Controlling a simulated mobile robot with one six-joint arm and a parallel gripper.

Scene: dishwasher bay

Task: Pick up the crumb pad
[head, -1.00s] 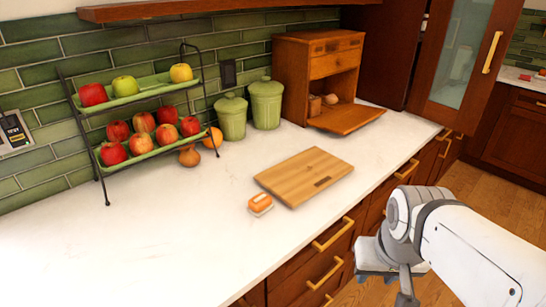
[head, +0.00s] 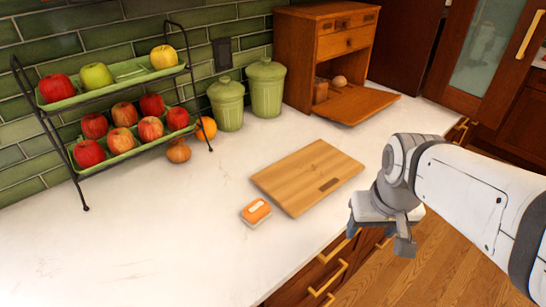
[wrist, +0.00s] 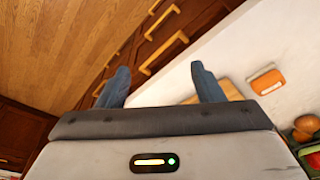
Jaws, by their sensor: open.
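The crumb pad (head: 256,212) is a small orange block with a white base and a pale mark on top. It lies on the white counter, just left of a wooden cutting board's near corner. It also shows at the right in the wrist view (wrist: 267,81). My gripper (wrist: 160,84) is open and empty, its two dark fingers apart. In the head view my gripper (head: 378,228) hangs at the counter's front edge, right of the pad and well apart from it. Its fingertips are hard to make out there.
The cutting board (head: 308,176) lies flat beside the pad. A two-tier fruit rack (head: 128,148), an onion (head: 178,150), green canisters (head: 227,104) and an open wooden bread box (head: 330,55) stand toward the back. The counter (head: 150,240) at the front left is clear.

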